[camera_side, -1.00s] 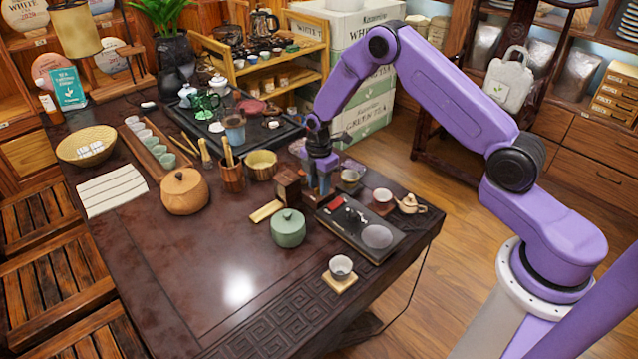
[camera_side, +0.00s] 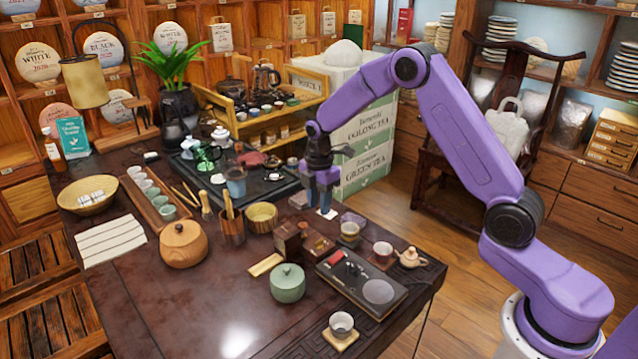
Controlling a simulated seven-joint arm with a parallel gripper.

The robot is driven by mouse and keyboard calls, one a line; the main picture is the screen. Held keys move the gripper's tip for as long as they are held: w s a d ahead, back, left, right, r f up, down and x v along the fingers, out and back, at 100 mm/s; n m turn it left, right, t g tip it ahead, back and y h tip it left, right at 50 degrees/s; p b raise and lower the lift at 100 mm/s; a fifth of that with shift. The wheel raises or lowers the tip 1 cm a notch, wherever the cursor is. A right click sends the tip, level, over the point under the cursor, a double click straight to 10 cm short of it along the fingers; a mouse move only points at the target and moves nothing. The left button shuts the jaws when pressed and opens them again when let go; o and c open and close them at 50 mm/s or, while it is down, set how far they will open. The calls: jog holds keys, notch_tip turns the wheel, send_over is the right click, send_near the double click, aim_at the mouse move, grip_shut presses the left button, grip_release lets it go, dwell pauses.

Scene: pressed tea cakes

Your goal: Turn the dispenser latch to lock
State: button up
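A small dark brown wooden box (camera_side: 287,238), which may be the dispenser, stands near the middle of the tea table. A low reddish-brown piece (camera_side: 317,243) lies beside it on the right. I cannot make out a latch or its position on either. My gripper (camera_side: 323,207) points down, above and behind these two things and apart from them. Its two fingers look spread, with nothing visible held between them. A small white patch shows just under the fingertips; I cannot tell what it is.
A black tray (camera_side: 338,285) lies in front, with a green lidded jar (camera_side: 287,283) to its left. Small cups (camera_side: 349,233) and a clay teapot (camera_side: 410,258) stand to the right. A utensil holder (camera_side: 231,228) stands left. The table's front left is clear.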

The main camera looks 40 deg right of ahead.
jog(key=shift+r, duration=2.75)
jog(key=s+a+r+m, duration=0.1)
jog(key=s+a+r, duration=0.3)
jog(key=s, duration=0.5)
jog(key=s+a+r+m, duration=0.2)
jog(key=s+a, duration=0.3)
jog(key=s, duration=0.4)
jog(key=s+d+m, duration=0.1)
jog(key=s+d, duration=0.1)
jog(key=s, duration=0.8)
jog(key=s+d+m, duration=0.1)
jog(key=s+d, duration=0.1)
jog(key=s, duration=0.8)
jog(key=shift+s+r+m, duration=0.3)
